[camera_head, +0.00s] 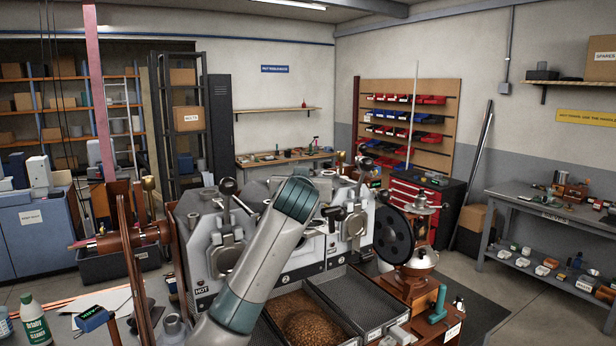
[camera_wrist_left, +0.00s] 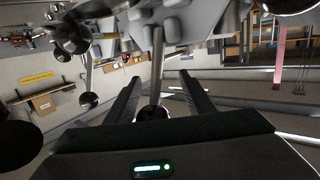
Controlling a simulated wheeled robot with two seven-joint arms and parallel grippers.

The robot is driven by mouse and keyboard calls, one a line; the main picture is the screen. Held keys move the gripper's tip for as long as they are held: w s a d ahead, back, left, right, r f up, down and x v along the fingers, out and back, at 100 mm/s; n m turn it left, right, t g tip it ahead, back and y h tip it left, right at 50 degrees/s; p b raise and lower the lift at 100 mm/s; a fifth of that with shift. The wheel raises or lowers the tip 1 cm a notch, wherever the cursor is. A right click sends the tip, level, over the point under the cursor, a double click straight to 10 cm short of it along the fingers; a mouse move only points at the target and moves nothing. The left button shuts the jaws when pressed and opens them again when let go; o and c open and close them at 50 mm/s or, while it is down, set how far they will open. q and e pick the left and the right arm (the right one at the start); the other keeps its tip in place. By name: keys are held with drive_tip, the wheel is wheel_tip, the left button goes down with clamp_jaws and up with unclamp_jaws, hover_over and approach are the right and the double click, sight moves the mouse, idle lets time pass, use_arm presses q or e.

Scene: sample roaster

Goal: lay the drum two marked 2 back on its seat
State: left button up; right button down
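The sample roaster (camera_head: 213,272) stands in the middle of the head view, with pale grey fronts in a row. My left gripper is hidden in the head view. In the left wrist view my left gripper (camera_wrist_left: 160,80) is open. A metal rod (camera_wrist_left: 157,62) ending in a dark ball knob (camera_wrist_left: 151,113) shows between its fingers, apparently not clamped. My right gripper is in neither view.
A ball-knobbed lever (camera_head: 228,187) rises left of my arm. Trays (camera_head: 352,300) stand in front of the roaster, one holding brown beans (camera_head: 309,326). A green-labelled bottle (camera_head: 34,318) stands lower left.

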use_arm(q)
drive_tip(key=shift+w, duration=0.1)
drive_tip(key=shift+r, duration=0.15)
drive_tip(key=shift+s+d+r, duration=0.25)
drive_tip(key=shift+s+d, duration=0.05)
drive_tip(key=shift+d, duration=0.05)
drive_tip(key=shift+s+f+b, duration=0.1)
drive_tip(key=shift+s+b, duration=0.35)
drive_tip(key=shift+s, duration=0.05)
drive_tip(key=s+r+b, duration=0.2)
drive_tip(key=s+b, duration=0.5)
drive_tip(key=s, duration=0.9)
